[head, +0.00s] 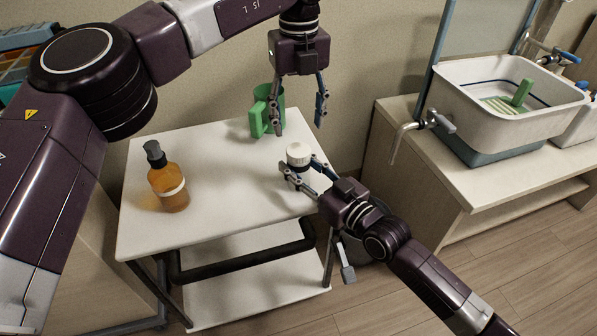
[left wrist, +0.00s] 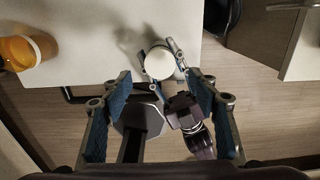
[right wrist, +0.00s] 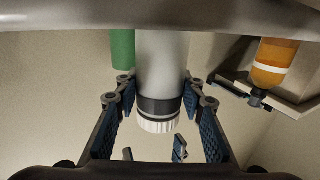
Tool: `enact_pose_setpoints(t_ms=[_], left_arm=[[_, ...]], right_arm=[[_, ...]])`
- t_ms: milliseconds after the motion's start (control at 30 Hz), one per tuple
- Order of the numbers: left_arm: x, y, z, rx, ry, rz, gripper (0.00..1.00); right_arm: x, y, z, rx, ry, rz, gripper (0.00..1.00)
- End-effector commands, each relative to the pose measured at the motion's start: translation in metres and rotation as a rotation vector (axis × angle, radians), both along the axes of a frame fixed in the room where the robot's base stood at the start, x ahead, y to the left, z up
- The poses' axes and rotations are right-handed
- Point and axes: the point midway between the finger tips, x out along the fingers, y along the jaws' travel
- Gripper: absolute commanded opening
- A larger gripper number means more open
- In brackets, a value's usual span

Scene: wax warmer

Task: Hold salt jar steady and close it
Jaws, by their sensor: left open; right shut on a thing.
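The salt jar (head: 298,155) stands upright near the right edge of the white table, with its white cap on top. In the left wrist view the round white cap (left wrist: 159,62) shows from above. In the right wrist view the picture is upside down, with a pale jar body, a dark band and a ribbed white cap (right wrist: 158,126). I cannot tell how tight the cap is. My right gripper (head: 302,167) is shut on the jar from the right. My left gripper (head: 298,126) is open and empty, pointing down above the cap, apart from it.
A green mug (head: 259,119) stands behind the jar, close to my left gripper. An amber pump bottle (head: 168,186) stands at the table's left. The table (head: 222,222) is bare between bottle and jar. A sink basin (head: 510,110) is on a cabinet at right.

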Motion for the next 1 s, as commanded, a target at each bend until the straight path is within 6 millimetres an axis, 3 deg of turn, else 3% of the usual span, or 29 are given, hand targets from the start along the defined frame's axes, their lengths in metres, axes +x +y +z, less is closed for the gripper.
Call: enact_pose_setpoints(t_ms=[200, 433, 833, 1000], left_arm=[[-0.001, 0.000, -0.035, 0.000, 0.003, -0.002, 0.55], [0.000, 0.001, -0.063, 0.001, 0.001, -0.001, 0.55], [0.000, 0.000, -0.070, -0.001, 0.000, -0.001, 0.55], [0.000, 0.000, -0.070, 0.000, 0.000, -0.001, 0.37]], right_arm=[[0.000, 0.000, 0.000, 0.000, 0.000, 0.000, 0.00], [0.000, 0.000, 0.000, 0.000, 0.000, 0.000, 0.00], [0.000, 0.000, 0.000, 0.000, 0.000, 0.000, 0.00], [0.000, 0.000, 0.000, 0.000, 0.000, 0.000, 0.00]])
